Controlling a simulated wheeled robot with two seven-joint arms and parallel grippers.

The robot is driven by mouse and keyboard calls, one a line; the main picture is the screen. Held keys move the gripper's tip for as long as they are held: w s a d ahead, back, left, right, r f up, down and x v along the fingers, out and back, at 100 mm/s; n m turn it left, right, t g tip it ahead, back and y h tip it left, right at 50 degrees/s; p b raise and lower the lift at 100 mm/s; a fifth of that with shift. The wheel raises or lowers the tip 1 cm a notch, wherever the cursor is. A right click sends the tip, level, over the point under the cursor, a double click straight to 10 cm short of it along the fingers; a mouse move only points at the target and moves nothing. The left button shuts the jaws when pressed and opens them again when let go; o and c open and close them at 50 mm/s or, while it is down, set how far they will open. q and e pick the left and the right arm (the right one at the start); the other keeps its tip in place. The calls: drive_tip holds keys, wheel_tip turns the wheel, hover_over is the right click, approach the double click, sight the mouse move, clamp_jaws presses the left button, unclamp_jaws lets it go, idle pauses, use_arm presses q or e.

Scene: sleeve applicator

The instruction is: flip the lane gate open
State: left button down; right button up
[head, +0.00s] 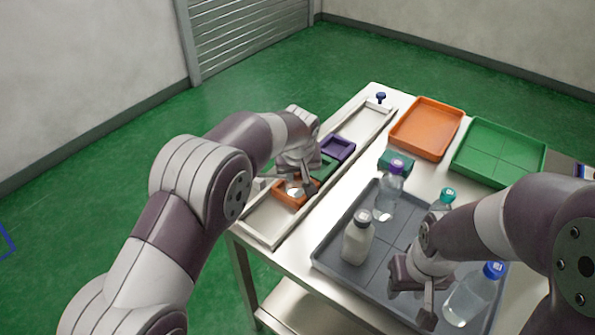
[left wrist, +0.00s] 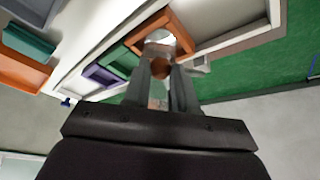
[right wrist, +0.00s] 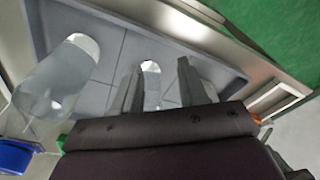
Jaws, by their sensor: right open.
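The lane is a long pale channel (head: 355,133) along the table's left side. A small blue knob (head: 381,97) stands at its far end. Orange (head: 283,198), green (head: 325,168) and purple (head: 338,149) frames sit in it. I cannot clearly tell which part is the gate. My left gripper (head: 296,183) is low over the orange frame, which also shows in the left wrist view (left wrist: 181,32). My right gripper (head: 427,305) is open over the grey tray.
The grey tray (head: 334,256) holds a white bottle (head: 357,240), a purple-capped bottle (head: 388,192), a teal-capped bottle (head: 446,197) and a blue-capped bottle (head: 470,297).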

use_arm(q)
drive_tip(key=p, duration=0.1)
drive_tip(key=r+p, duration=0.1)
drive_tip(key=a+r+p, duration=0.1)
drive_tip(key=p, duration=0.1)
drive_tip(key=shift+w+g+h, duration=0.25)
drive_tip(key=shift+g+h, duration=0.05)
drive_tip(key=shift+w+p, duration=0.1)
drive_tip(key=shift+p, duration=0.2)
drive_tip(key=shift+f+h, duration=0.15)
drive_tip(key=shift+h, duration=0.15)
use_arm(e)
wheel_tip(320, 180, up, 4)
drive_tip(key=shift+r, duration=0.1)
drive_tip(key=shift+c, duration=0.3)
